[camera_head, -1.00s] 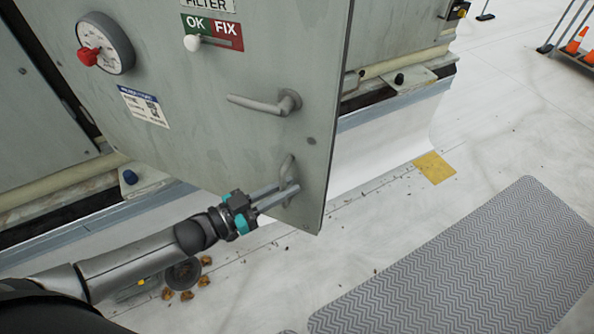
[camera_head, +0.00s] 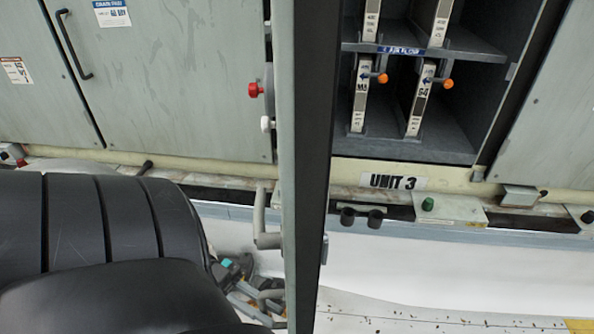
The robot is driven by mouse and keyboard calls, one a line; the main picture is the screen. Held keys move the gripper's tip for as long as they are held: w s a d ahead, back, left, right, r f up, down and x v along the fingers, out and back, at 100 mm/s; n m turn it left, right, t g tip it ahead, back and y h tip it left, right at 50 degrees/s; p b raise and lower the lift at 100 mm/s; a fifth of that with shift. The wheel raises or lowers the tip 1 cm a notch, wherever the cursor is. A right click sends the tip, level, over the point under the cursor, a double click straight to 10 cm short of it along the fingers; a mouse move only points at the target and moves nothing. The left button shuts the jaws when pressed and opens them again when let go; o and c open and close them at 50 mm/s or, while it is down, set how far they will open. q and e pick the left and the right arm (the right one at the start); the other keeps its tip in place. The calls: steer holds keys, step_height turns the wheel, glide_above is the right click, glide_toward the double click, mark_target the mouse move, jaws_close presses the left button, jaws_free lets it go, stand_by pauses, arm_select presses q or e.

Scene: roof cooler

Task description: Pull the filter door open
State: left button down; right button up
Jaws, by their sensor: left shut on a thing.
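The filter door (camera_head: 308,130) shows nearly edge-on in the middle of the head view, swung out from the cabinet. Its lever handle (camera_head: 264,228) sticks out on the left face. Below it is the small pull handle (camera_head: 272,294). My left gripper (camera_head: 262,303) is shut on the pull handle, partly hidden behind my own black arm links. The red knob (camera_head: 254,90) and the white knob (camera_head: 266,124) show on the door's left side. The filter bay (camera_head: 440,145) is exposed right of the door. My right gripper is not in view.
Several filters with orange knobs, such as one filter (camera_head: 420,100), stand in the bay. A UNIT 3 label (camera_head: 393,181) is below it. Closed grey panels (camera_head: 180,90) are at left. White floor (camera_head: 430,280) lies open at lower right.

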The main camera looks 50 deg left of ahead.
arm_select(q)
steer(key=shift+s+a, duration=0.5)
steer(key=shift+s, duration=0.2)
steer(key=c, duration=1.1)
jaws_free()
steer(key=shift+a, duration=0.1)
steer(key=shift+b+v, duration=4.85)
steer(key=shift+v, duration=2.65)
steer(key=shift+w, duration=0.15)
